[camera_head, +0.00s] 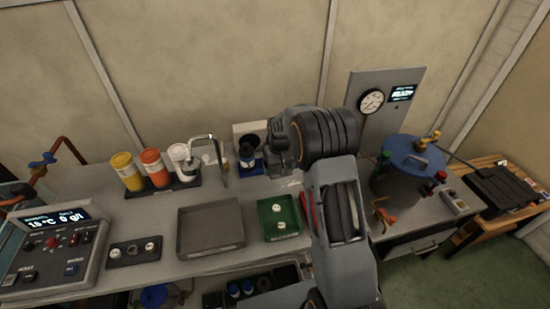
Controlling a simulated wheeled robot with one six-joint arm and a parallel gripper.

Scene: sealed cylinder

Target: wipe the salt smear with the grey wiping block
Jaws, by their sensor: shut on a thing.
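My gripper (278,152) is at the end of my arm, above the back of the bench, right of the dark cup-shaped device. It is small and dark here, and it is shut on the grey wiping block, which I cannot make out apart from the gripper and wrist. A faint whitish patch (290,183) on the bench top, just below the gripper and behind the green tray, looks like the salt smear. I cannot tell whether the block touches the bench.
A green tray (261,228) with white round pieces and an empty grey tray (183,246) lie in front. Several bottles, orange (153,166) and yellow (127,171) among them, stand left. A blue-lidded cylinder (402,185) stands right, near a gauge panel (356,90).

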